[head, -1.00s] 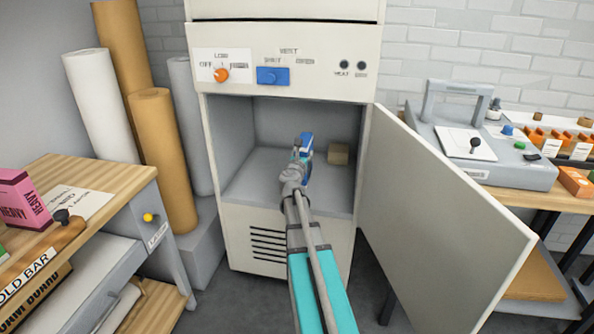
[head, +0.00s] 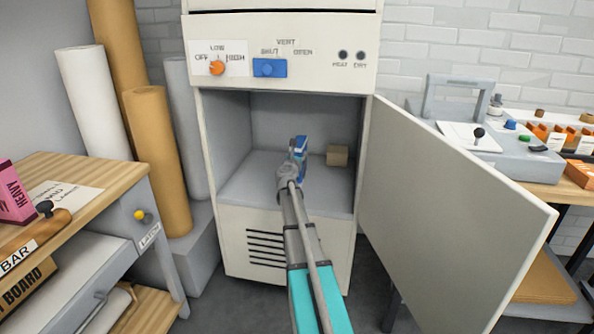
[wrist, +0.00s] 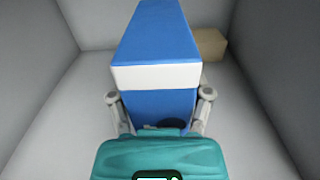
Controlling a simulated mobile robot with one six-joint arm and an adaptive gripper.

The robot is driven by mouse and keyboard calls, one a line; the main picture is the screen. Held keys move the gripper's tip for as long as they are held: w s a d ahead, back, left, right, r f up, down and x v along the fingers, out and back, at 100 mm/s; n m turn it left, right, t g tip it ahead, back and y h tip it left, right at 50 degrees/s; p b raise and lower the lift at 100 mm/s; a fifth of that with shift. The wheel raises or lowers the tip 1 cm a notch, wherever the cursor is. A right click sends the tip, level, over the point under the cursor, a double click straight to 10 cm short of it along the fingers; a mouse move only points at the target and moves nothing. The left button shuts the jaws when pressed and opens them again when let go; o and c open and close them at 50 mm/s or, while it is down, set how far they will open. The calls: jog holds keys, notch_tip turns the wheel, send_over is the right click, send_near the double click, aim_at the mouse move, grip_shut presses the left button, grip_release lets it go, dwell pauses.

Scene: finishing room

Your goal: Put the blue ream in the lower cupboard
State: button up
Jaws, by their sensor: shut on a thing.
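The blue ream (wrist: 155,40), with a white band across it, is between the fingers of my gripper (wrist: 160,108) in the wrist view. My gripper is shut on it. In the head view the ream (head: 300,146) is small and partly hidden by my gripper (head: 295,168). Both are inside the opening of the lower cupboard (head: 235,185), above its grey floor. I cannot tell whether the ream touches the floor. The cupboard's door (head: 445,205) stands wide open to the right.
A small brown block (head: 338,155) sits on the cupboard floor at the back right; it also shows in the wrist view (wrist: 210,44). The floor left of the ream is clear. A wooden-topped bench (head: 95,180) and paper rolls (head: 160,160) stand left of the cabinet.

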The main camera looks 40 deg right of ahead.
jog(key=shift+w+d+f+b, duration=0.3)
jog(key=shift+w+f+b, duration=0.15)
jog(key=shift+f, duration=0.2)
jog(key=shift+w+d+f+b, duration=0.15)
jog(key=shift+w+f+b, duration=0.05)
jog(key=shift+f+b, duration=0.8)
jog(key=shift+w+d+f+b, duration=0.1)
jog(key=shift+w+f+b, duration=0.05)
jog(key=shift+f+b, duration=0.85)
jog(key=o, duration=1.4)
jog(key=shift+c, duration=0.2)
jog(key=shift+a, duration=0.1)
